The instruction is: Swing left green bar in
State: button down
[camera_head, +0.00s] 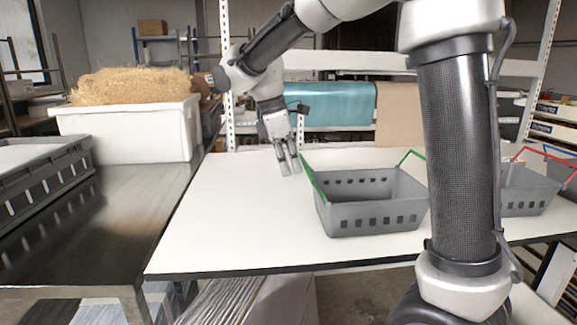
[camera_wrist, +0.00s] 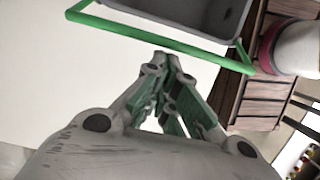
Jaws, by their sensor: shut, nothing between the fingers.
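A grey crate (camera_head: 372,217) stands on the white table, with several slots in its front wall. Its left green bar (camera_head: 314,180) tilts outward past the crate's left rim. Its right green bar (camera_head: 411,153) stands up at the far right side, partly hidden by my arm. My gripper (camera_head: 291,170) is shut and empty, pointing down just left of the left bar. In the wrist view the fingertips (camera_wrist: 168,60) lie close to the green bar (camera_wrist: 155,38), with the crate (camera_wrist: 205,14) beyond; I cannot tell whether they touch.
Another grey crate (camera_head: 528,190) with red and blue bars stands at right, partly behind my arm. The white table (camera_head: 225,220) is clear left of the crate. A white bin (camera_head: 130,132) of straw-like filling and a dark grey crate (camera_head: 45,185) stand on the metal bench (camera_head: 125,215).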

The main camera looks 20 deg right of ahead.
jog(key=shift+d+r, duration=0.1)
jog(key=shift+d+r+y, duration=0.1)
jog(key=shift+r+y, duration=0.05)
jog(key=shift+y, duration=0.25)
jog(key=shift+d+r, duration=0.15)
jog(key=d+y, duration=0.1)
jog(key=y, duration=0.1)
jog(key=d+r+t+y, duration=0.1)
jog(key=d+y, duration=0.1)
jog(key=s+d+r+y, duration=0.1)
jog(key=y, duration=0.1)
jog(key=shift+d+r+y, duration=0.2)
jog(key=shift+r+y, duration=0.05)
jog(key=shift+y, duration=0.05)
jog(key=t+y, duration=0.2)
jog(key=y, duration=0.5)
send_near(305, 164)
jog(key=shift+a+f, duration=0.35)
jog(key=shift+a, duration=0.3)
jog(key=shift+w+r, duration=0.1)
